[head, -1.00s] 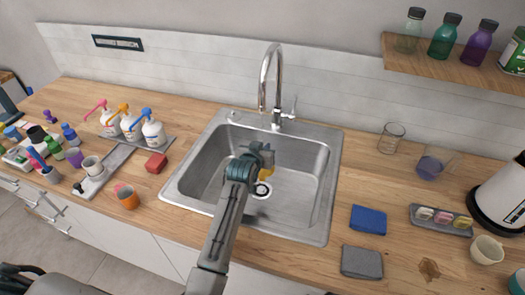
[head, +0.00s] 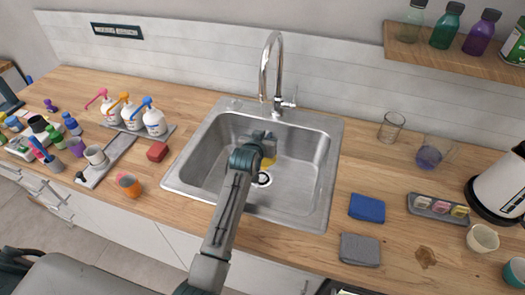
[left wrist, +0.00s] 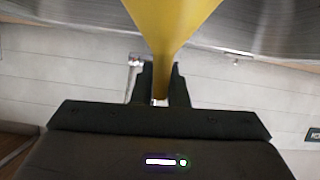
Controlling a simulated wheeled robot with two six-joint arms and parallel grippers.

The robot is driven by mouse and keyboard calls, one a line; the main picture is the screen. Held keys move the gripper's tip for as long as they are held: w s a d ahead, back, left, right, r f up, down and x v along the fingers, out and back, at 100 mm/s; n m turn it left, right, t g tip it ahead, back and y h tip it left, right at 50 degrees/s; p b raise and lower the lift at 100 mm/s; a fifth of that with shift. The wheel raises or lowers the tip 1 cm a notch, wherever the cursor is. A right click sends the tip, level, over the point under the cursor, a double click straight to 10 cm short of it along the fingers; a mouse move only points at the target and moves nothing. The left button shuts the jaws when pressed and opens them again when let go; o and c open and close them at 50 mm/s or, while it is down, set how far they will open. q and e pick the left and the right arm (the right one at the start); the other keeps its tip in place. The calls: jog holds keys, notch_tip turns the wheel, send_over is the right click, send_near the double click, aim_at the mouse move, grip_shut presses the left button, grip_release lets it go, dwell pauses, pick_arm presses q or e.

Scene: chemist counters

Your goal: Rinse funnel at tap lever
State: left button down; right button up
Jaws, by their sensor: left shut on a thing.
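The yellow funnel (head: 268,161) shows partly beyond my left gripper, over the sink basin. My left gripper (head: 263,139) is in the sink, below the tap's spout. In the left wrist view the funnel (left wrist: 170,25) tapers down to a stem between my left fingers (left wrist: 162,88), which are shut on it. The chrome tap (head: 266,65) stands at the sink's back edge, with its lever (head: 290,103) on the right. No water stream is visible. My right gripper is not in view.
The steel sink (head: 325,165) is set in a wooden counter. A blue sponge (head: 367,208), grey cloth (head: 360,249), glass beaker (head: 391,127) and white kettle (head: 500,190) are right.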

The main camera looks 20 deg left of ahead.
pick_arm(q)
jog(key=shift+a, duration=0.3)
jog(key=shift+s+d+r+p, duration=0.1)
jog(key=shift+s+p, duration=0.85)
jog(key=shift+s, duration=0.2)
jog(key=shift+s+d+p, duration=0.2)
jog(key=shift+s+p, duration=1.4)
jog(key=shift+s, duration=1.3)
